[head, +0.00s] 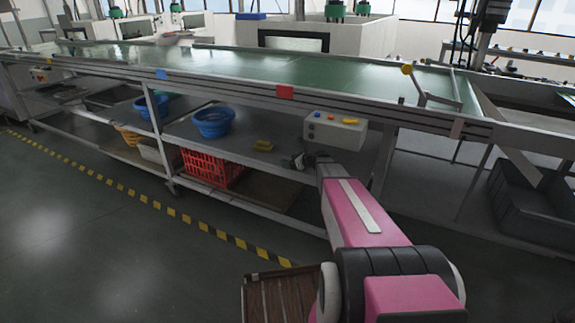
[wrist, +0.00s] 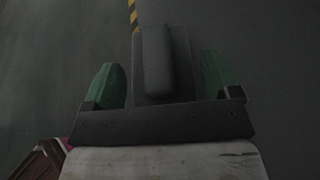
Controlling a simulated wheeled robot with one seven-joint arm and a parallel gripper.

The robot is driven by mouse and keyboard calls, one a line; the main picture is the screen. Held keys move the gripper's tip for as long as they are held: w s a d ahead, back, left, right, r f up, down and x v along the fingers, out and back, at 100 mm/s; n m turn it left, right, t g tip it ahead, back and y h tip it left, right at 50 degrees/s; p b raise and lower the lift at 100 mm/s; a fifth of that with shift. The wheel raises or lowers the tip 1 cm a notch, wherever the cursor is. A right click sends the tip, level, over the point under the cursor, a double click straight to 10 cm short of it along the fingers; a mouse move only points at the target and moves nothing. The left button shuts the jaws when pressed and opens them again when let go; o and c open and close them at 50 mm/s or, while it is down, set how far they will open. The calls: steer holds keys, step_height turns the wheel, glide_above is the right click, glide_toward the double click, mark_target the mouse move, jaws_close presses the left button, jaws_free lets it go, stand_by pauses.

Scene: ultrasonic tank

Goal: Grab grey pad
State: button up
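My gripper (head: 298,162) is small in the head view, at the front of the shelf under the long bench. In the wrist view its two green fingers (wrist: 157,84) stand wide apart. A dark grey block (wrist: 156,62) with a raised rounded middle lies between them, with narrow gaps on both sides. I cannot tell whether this block is the grey pad or part of my gripper. No other grey pad can be made out in the head view.
A red crate (head: 208,169) is below. The bench top (head: 300,70) overhangs the shelf. A dark bin (head: 535,198) stands right. The left floor is clear.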

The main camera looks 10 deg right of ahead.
steer(key=c, duration=0.6)
steer(key=shift+r, duration=0.15)
